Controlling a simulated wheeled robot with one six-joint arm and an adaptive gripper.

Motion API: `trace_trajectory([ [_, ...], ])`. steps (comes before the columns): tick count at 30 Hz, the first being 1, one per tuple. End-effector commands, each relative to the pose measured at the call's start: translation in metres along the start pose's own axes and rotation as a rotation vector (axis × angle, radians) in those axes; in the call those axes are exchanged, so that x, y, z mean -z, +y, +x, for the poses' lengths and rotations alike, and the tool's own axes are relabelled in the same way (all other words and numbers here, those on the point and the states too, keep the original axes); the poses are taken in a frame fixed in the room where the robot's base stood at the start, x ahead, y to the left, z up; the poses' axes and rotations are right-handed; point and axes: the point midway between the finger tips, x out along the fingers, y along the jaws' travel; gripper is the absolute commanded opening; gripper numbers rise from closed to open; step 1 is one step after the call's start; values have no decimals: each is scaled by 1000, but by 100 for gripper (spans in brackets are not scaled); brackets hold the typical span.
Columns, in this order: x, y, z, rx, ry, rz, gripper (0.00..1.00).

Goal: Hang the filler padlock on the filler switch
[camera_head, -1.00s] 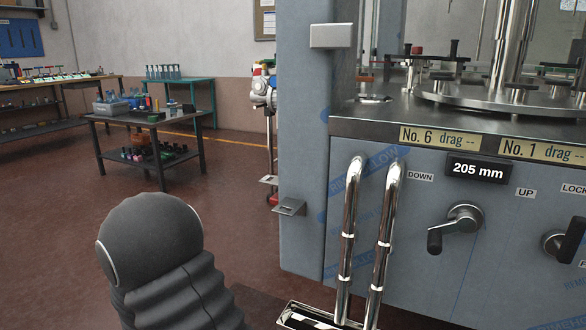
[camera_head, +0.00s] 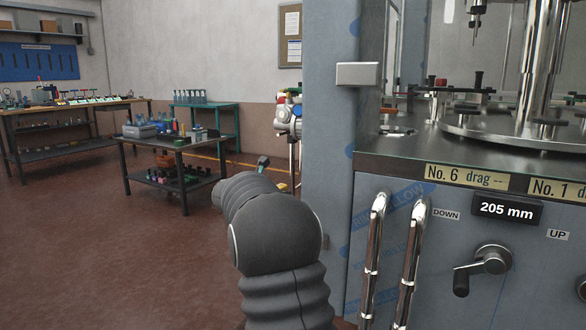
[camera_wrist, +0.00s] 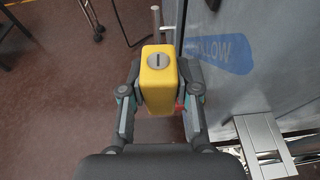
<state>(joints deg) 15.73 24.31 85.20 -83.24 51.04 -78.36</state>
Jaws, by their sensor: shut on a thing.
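The yellow padlock (camera_wrist: 158,95) is in the middle of the wrist view, with a slotted round keyway facing the camera. My gripper (camera_wrist: 160,78) is shut on it, one finger on each side. In the head view the filler's front panel stands at the right. I cannot tell whether this is the filler switch. In the head view the padlock is not clearly visible and my arm covers the lower middle.
Two upright chrome pipes (camera_head: 412,255) run in front of the panel. A blue-grey column (camera_head: 325,130) with a metal box (camera_head: 358,74) stands left of the filler. A dark table (camera_head: 172,146) with items stands at the back left. The red floor at left is clear.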

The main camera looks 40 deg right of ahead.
Motion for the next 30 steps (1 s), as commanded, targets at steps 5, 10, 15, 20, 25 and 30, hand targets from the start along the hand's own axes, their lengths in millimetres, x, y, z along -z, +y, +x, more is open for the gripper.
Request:
trace_trajectory([
  [5,-54,-14,36,-3,0,4,0],
  [10,-81,-18,49,-29,-1,-9,0],
  [15,-86,-18,51,-37,-2,-13,0],
  [20,-86,-18,51,-37,-2,-14,0],
  [25,-86,-18,50,-39,0,-14,0],
  [30,-81,-19,48,-44,4,-14,0],
])
